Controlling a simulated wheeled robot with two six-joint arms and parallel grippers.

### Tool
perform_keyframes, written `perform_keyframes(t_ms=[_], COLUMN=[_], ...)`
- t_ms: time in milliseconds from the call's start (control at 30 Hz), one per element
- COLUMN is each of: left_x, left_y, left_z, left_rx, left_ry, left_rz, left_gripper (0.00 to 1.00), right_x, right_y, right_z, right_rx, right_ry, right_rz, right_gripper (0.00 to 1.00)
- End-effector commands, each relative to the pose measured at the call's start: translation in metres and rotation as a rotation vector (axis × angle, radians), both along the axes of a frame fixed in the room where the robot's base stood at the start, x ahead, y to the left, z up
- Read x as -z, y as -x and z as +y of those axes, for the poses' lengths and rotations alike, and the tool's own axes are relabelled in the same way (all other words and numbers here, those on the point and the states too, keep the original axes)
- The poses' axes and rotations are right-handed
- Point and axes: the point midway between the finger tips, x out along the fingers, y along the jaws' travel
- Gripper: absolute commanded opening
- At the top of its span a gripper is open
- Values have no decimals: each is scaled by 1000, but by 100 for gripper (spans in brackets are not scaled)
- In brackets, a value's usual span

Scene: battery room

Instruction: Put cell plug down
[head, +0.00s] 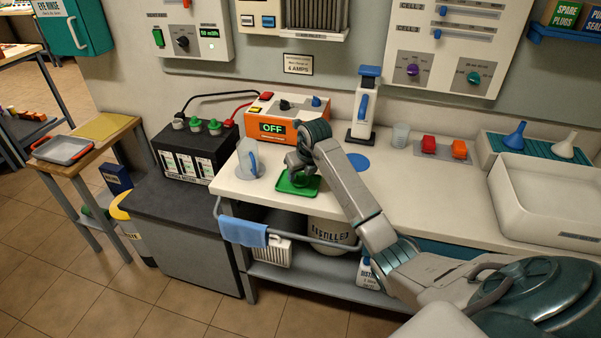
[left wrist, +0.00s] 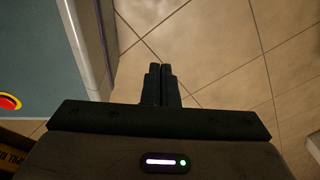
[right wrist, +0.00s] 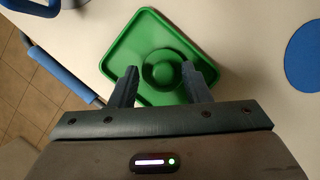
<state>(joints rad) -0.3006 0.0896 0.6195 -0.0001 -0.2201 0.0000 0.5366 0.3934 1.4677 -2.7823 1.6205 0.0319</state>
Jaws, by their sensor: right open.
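A green square tray (head: 298,188) lies on the white counter; in the right wrist view its rim (right wrist: 118,45) shows clearly. A round green plug (right wrist: 163,72) sits in the tray's middle. My right gripper (right wrist: 165,85) is open, with its fingers on either side of the plug and a gap on each side. In the head view the right gripper (head: 297,168) is just above the tray. The black battery (head: 190,153) at left has green plugs (head: 205,126) on top. My left gripper (left wrist: 160,82) is empty and shut, over the tiled floor.
An orange charger (head: 273,127) reading OFF stands behind the tray. A clear jug (head: 250,160) stands to the tray's left, and a blue disc (head: 358,161) lies to its right. A blue cloth (head: 243,232) hangs on the front rail.

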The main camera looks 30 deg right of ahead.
Motion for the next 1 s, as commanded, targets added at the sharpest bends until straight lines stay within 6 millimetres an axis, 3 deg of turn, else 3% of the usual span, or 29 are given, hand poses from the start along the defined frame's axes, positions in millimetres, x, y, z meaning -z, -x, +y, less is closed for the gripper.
perform_keyframes(t_ms=[167,600,1000], left_x=[6,22,22], left_y=[0,-6,-8], left_z=[-4,-13,-8], left_rx=[-2,-4,-2], left_ry=[4,14,8], left_rz=[0,-4,-7], left_gripper=[0,0,0], right_x=[-19,-98,-110], right_y=[7,39,45], right_z=[0,3,3], right_rx=[0,0,0], right_ry=[3,1,0], right_rz=[-5,-4,-1], right_gripper=[43,43,43])
